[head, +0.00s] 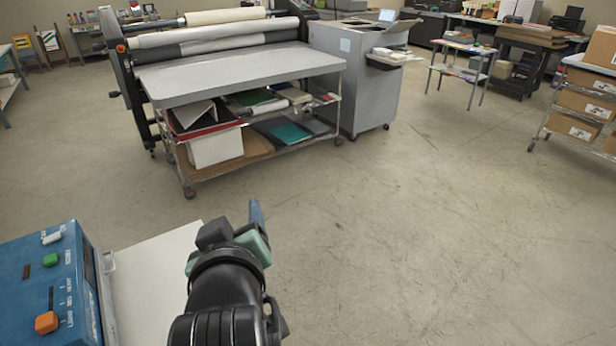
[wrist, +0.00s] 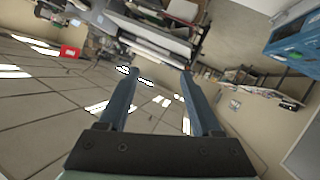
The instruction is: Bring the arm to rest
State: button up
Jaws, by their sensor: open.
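My gripper (head: 256,213) shows at the lower middle of the head view, at the end of my black arm, above the floor and beside a white tabletop. In the wrist view its two blue fingers (wrist: 158,75) stand wide apart with nothing between them. My gripper is open and empty. The wrist view looks out over the room at a steep tilt.
A blue control box (head: 50,285) with green and orange buttons stands at the lower left, next to the white tabletop (head: 155,280). A laminator with a grey table (head: 240,72) stands ahead. A cart with boxes (head: 575,125) is at right. The middle floor (head: 400,220) is clear.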

jog(key=d+r+m+t+b, duration=0.1)
jog(key=d+r+t, duration=0.15)
jog(key=r, duration=0.35)
jog(key=d+r+m+t+b, duration=0.1)
jog(key=d+r+m+t, duration=0.15)
jog(key=r, duration=0.45)
jog(key=s+d+r+m+t+h+b, duration=0.1)
jog(key=s+r+t, duration=0.3)
jog(key=r, duration=0.4)
jog(key=s+d+r+m+t+h+b, duration=0.1)
jog(key=s+d+r+m+t+h, duration=0.1)
jog(key=s+d+r+t, duration=0.2)
jog(key=s+r, duration=0.3)
jog(key=shift+s+d+r+t, duration=0.2)
jog(key=shift+s+r+t, duration=0.1)
jog(key=shift+r+t, duration=0.1)
